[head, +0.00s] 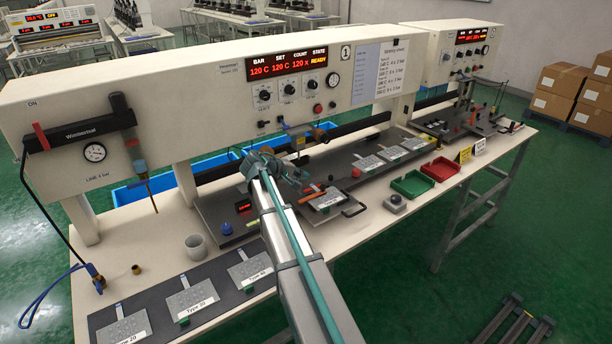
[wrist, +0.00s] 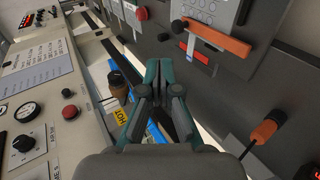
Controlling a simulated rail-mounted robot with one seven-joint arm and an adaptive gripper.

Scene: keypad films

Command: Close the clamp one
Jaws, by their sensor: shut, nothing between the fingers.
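My gripper (head: 290,168) is shut and empty, above the dark work plate (head: 222,214) of station 1. In the wrist view its green fingers (wrist: 164,68) are together. An orange bar-shaped handle (wrist: 215,37) lies to the right of the fingertips, apart from them; an orange handle also shows in the head view (head: 312,190). A second, short orange handle (wrist: 266,130) on a thin metal rod is at the lower right of the wrist view. No number is readable on either handle, so I cannot tell which is clamp one. My arm hides part of the plate.
Station 1's panel (head: 290,68) rises behind the plate. A grey cup (head: 196,247) and film cards (head: 192,298) are at the left. Green (head: 412,184) and red (head: 441,168) trays stand right. In the wrist view, a brown cylinder (wrist: 119,85) is beside a HOT label (wrist: 121,116).

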